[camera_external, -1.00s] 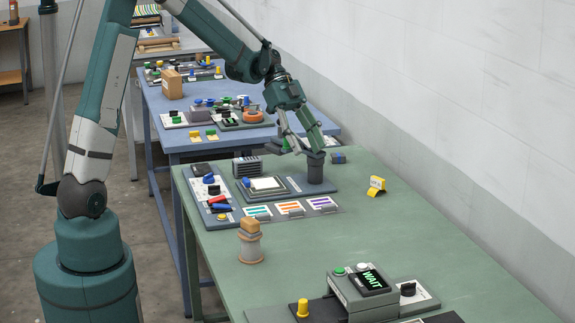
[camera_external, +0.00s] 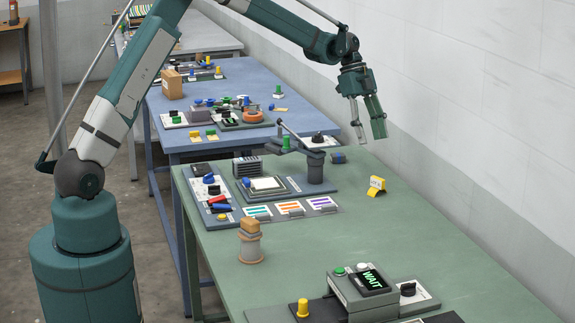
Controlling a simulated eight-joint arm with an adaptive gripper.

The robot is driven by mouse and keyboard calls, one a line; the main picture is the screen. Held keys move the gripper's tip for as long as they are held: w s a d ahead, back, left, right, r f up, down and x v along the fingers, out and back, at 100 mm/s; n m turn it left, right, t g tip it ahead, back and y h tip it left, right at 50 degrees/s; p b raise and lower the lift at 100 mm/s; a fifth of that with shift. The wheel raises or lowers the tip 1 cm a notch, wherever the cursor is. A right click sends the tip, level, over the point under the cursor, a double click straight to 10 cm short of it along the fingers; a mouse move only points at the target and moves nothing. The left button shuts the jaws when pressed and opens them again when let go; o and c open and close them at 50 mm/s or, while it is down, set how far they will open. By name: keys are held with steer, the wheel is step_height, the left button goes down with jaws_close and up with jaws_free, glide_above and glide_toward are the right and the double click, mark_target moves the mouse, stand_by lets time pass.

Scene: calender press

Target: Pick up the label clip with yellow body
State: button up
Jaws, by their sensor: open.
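The label clip with a yellow body (camera_external: 376,187) stands on the green table toward its right side, near the wall. It has a white label face with small dark print and a yellow lower part. My gripper (camera_external: 371,141) hangs in the air above the far part of the green table, pointing down. It is open, with nothing between its fingers. In the picture it is above the clip, apart from it.
A press station with a dark column (camera_external: 316,168) and lever stands left of the clip. Colored cards (camera_external: 290,208) lie in front of it. A box with a "WAIT" screen (camera_external: 372,282) is at the front. The table around the clip is clear.

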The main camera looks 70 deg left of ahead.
steer(key=w, duration=0.1)
glide_above(377, 178)
steer(key=a, duration=0.3)
step_height(377, 178, down, 8)
steer(key=shift+s+d, duration=0.15)
steer(key=shift+s, duration=0.25)
steer(key=shift+f, duration=0.1)
steer(key=shift+x, duration=1.3)
steer(key=shift+x, duration=2.6)
steer(key=shift+s, duration=0.1)
steer(key=shift+c, duration=0.3)
